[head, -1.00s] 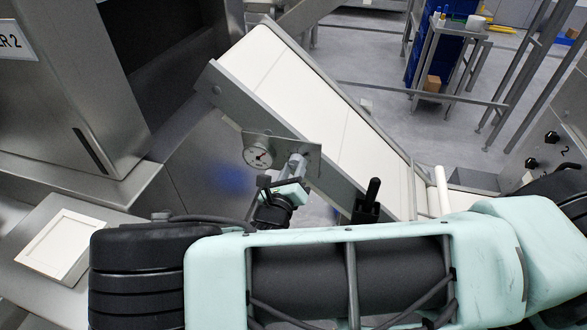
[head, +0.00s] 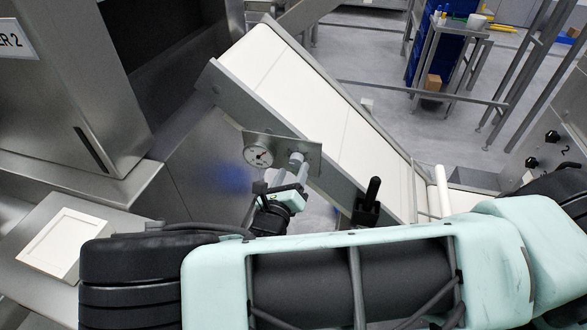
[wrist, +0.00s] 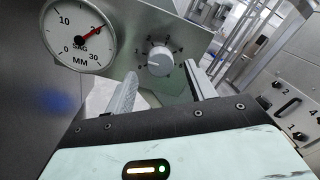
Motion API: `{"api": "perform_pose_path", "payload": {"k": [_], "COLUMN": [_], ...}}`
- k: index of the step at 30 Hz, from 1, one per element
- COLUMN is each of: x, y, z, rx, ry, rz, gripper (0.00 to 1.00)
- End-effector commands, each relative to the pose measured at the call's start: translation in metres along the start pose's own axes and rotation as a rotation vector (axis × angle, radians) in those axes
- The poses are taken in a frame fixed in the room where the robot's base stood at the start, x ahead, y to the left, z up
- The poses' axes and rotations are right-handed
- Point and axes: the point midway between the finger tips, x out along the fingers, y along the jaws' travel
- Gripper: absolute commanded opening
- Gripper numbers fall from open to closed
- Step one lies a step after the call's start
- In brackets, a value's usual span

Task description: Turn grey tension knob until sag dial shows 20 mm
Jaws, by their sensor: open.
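The grey tension knob (wrist: 160,60) sits on a metal plate, with a ring of small numbers around it. It also shows in the head view (head: 296,158). The round white sag dial (wrist: 79,35) is on the same plate, left of the knob, and in the head view (head: 258,156). Its red needle points at or very near the 20 mark. My gripper (wrist: 160,70) is open, its fingers spread left and right of the knob with visible gaps. In the head view my gripper (head: 288,183) is just below the knob; contact cannot be told there.
The white conveyor belt (head: 320,105) slopes behind the plate. A black upright handle (head: 371,190) stands right of my gripper. A white square tray (head: 63,243) lies at far left. A panel with black knobs (head: 545,150) is at right.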

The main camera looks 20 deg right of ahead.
Motion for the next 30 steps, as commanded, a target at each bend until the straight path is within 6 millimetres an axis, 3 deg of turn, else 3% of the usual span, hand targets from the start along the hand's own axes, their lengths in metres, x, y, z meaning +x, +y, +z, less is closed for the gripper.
{"api": "perform_pose_path", "payload": {"k": [12,18,24,30], "x": [-0.099,-0.134,-0.151,-0.153], "y": [0.001,0.001,0.000,0.000], "z": [0.000,0.000,0.000,0.000], "rx": [0.001,0.001,0.001,0.000], "ry": [0.000,0.000,0.000,0.000], "rz": [0.005,0.003,0.002,0.000], "gripper": [0.55,0.55,0.55,0.55]}}
